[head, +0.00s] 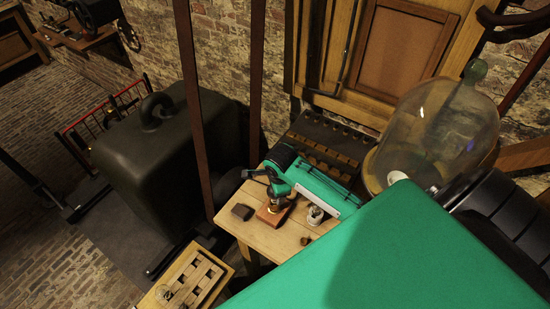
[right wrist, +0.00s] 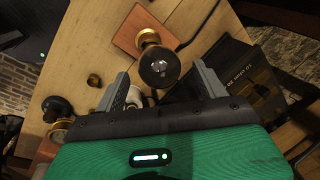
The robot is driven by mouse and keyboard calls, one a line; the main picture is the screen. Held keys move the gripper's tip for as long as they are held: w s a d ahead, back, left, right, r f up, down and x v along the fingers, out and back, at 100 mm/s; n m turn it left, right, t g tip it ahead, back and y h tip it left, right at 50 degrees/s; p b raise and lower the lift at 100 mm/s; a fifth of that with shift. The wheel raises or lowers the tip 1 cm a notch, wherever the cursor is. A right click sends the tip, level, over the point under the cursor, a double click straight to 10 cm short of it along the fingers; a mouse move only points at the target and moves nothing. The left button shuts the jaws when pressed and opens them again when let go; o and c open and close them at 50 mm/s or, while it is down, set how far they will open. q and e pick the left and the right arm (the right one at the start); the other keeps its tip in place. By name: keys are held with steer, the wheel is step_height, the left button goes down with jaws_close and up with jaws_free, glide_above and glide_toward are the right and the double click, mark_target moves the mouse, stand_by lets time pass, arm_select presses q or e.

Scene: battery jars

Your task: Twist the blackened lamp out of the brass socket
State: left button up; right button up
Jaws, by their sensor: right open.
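The blackened lamp (right wrist: 159,66) has a dark, round glass end that faces the camera in the right wrist view. It sits in the brass socket (right wrist: 149,38), on a reddish wooden block (right wrist: 127,38). The block also shows on the bench in the head view (head: 268,217), with the lamp (head: 277,200) upright above it. My right gripper (right wrist: 162,86) is open, its two fingers on either side of the lamp's end with visible gaps. It also shows at the lamp in the head view (head: 270,181). I cannot tell how deep the fingers reach. My left gripper is not in view.
The wooden bench (head: 245,228) holds a dark block (head: 242,212), a white-topped fitting (head: 315,214) and a small brass piece (head: 305,240). A slotted wooden tray (head: 215,272) is at lower left. A large glass bell jar (head: 425,130) stands at right, a dark rack (head: 340,133) behind.

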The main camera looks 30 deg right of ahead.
steer(key=shift+w+d+f+p, duration=0.1)
steer(key=shift+w+f+p, duration=0.15)
steer(key=shift+f, duration=1)
steer(key=shift+w+f+p, duration=0.25)
steer(key=shift+f, duration=1)
steer(key=c, duration=1.2)
steer(key=n, duration=0.4)
steer(key=shift+y, duration=0.4)
steer(key=shift+n, duration=1.2)
steer(key=shift+n+y, duration=0.4)
steer(key=shift+n, duration=0.8)
steer(key=n, duration=0.4)
steer(key=shift+a+g+y, duration=0.25)
steer(key=shift+g+y, duration=0.05)
steer(key=shift+g, duration=0.1)
